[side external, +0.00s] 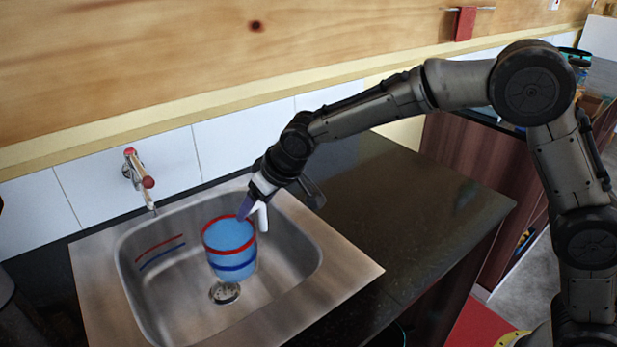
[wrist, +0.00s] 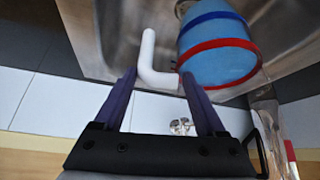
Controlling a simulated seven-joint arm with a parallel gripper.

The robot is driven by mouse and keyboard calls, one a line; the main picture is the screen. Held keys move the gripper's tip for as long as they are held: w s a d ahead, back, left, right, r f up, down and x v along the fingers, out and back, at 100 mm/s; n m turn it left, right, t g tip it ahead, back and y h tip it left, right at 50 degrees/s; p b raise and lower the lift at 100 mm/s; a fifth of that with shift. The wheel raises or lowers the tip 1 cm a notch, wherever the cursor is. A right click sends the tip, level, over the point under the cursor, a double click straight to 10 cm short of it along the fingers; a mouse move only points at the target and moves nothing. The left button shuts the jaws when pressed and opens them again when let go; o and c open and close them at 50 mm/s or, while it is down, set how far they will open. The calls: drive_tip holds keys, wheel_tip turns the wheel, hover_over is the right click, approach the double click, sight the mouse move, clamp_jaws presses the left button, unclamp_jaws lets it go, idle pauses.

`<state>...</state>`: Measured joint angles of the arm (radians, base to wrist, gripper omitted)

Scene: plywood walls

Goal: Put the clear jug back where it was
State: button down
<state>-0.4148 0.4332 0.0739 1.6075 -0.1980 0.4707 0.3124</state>
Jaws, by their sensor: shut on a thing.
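The jug (side external: 231,240) looks blue, with a red band at its rim, a darker blue band lower down and a white handle (side external: 263,217). It is upright or nearly so, over the sink (side external: 298,238) near the drain; I cannot tell whether it touches the sink floor. My gripper (side external: 250,208) reaches in from the right and is shut on the handle. In the wrist view, the white handle (wrist: 148,52) runs between the fingers of my gripper (wrist: 158,80), and the jug (wrist: 218,52) is beyond them to the right.
The tap (side external: 140,178) stands at the back left of the sink. A drain (side external: 225,292) shows just below the jug. Red and blue stripes show on the sink's left wall. The dark counter (side external: 400,210) right of the sink is clear. A tiled wall (side external: 240,130) runs behind.

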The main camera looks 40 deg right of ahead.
drive_tip(key=d+r+m+h, duration=0.1)
drive_tip(key=d+r+m, duration=0.3)
drive_tip(key=d, duration=0.6)
drive_tip(key=s+d+r+m+h, duration=0.1)
drive_tip(key=d+r+h, duration=0.1)
drive_tip(key=d+r, duration=0.6)
drive_tip(key=d+r+m+h, duration=0.1)
drive_tip(key=d+r+m, duration=0.2)
drive_tip(key=d, duration=0.9)
drive_tip(key=w+r+x, duration=0.1)
drive_tip(key=x, duration=0.8)
drive_tip(key=w+a+r+x, duration=0.1)
drive_tip(key=w+x, duration=0.1)
drive_tip(key=x, duration=0.7)
drive_tip(key=shift+w+a+f, duration=0.2)
drive_tip(key=shift+w, duration=0.2)
drive_tip(key=shift+f, duration=0.15)
unclamp_jaws()
drive_tip(key=shift+s+f+g, duration=0.1)
drive_tip(key=shift+f+g, duration=0.15)
drive_tip(key=shift+g, duration=0.05)
